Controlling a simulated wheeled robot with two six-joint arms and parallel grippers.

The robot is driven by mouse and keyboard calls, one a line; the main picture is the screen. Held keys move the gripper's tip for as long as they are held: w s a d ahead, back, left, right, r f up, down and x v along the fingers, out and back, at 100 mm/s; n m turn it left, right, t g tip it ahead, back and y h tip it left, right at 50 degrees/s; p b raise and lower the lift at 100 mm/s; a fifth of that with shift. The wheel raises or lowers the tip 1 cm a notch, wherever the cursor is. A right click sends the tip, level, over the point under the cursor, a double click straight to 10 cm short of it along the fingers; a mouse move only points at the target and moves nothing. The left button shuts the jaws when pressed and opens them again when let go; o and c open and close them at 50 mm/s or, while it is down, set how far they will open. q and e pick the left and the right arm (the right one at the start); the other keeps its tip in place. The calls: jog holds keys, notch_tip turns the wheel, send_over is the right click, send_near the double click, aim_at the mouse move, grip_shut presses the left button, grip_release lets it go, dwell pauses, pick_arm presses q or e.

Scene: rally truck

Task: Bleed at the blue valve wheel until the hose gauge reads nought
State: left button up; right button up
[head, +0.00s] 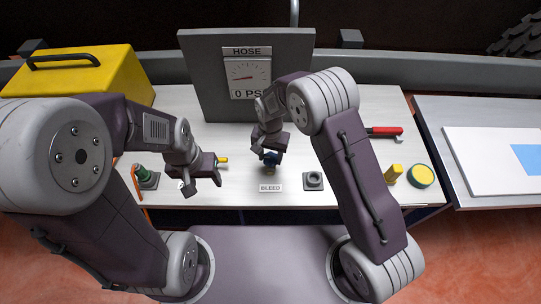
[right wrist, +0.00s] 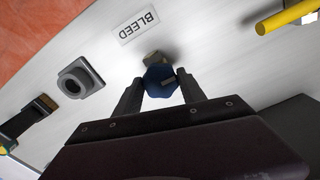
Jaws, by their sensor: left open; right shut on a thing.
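The blue valve wheel (head: 271,157) stands on the bench behind a label reading BLEED (head: 270,188). My right gripper (head: 270,150) is shut on it; in the right wrist view its two fingers (right wrist: 160,92) sit on either side of the blue wheel (right wrist: 160,76). The hose gauge (head: 248,76) is on a grey upright panel under a HOSE sign. Its readout shows 0 with PSI partly covered by my right arm, and its red needle points left. My left gripper (head: 204,187) is open and empty above the bench, left of the wheel.
A grey socket (head: 313,180) stands just right of the label. A green-topped fitting (head: 143,173) is at the left. A yellow box (head: 100,75) stands back left.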

jog(key=m, duration=0.4)
jog(key=shift+w+r+m, duration=0.1)
jog(key=shift+w+m, duration=0.05)
jog(key=shift+m, duration=0.15)
jog(key=m, duration=0.4)
jog(key=shift+a+m, duration=0.1)
jog(key=shift+m, duration=0.2)
jog(key=m, duration=0.4)
jog(key=shift+w+p, duration=0.1)
jog(key=shift+p, duration=0.2)
jog(key=shift+m, duration=2.3)
jog(key=o, duration=1.1)
jog(key=shift+o, duration=1.3)
